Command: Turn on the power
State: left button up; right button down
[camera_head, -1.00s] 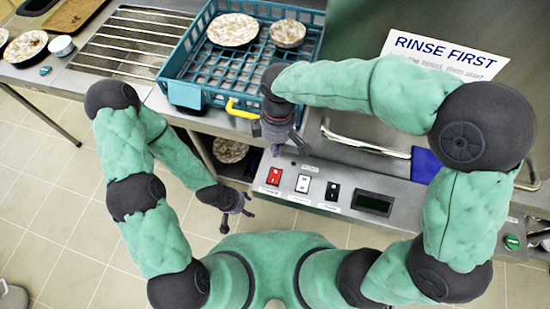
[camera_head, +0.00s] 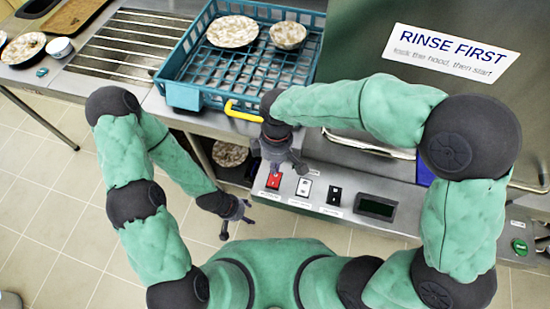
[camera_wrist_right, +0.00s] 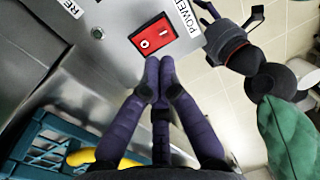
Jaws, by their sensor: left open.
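The red power switch (camera_head: 274,180) is a rocker on the sloping grey control panel (camera_head: 345,190). In the right wrist view the red switch (camera_wrist_right: 152,33) sits beside a label reading POWER. My right gripper (camera_head: 283,168) is just above and behind the switch in the head view. In the right wrist view its fingertips (camera_wrist_right: 160,68) are together, empty, close to the switch's edge; I cannot tell whether they touch it. My left gripper (camera_head: 237,220) is open and empty, lower left of the panel; it also shows in the right wrist view (camera_wrist_right: 228,30).
A white switch (camera_head: 304,187), a black switch (camera_head: 334,195) and a dark display (camera_head: 376,206) lie right of the power switch. A green button (camera_head: 519,246) is farther right. A teal rack (camera_head: 190,97) with a yellow handle (camera_head: 243,112) holds dishes behind.

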aim_at(274, 182)
jog(key=f, duration=0.2)
jog(key=f+b, duration=0.1)
jog(key=f, duration=0.1)
jog(key=f+b, duration=0.1)
jog(key=f, duration=0.1)
jog(key=shift+s+a+f, duration=0.1)
jog(key=shift+s+f, duration=0.15)
jog(key=shift+s, duration=0.15)
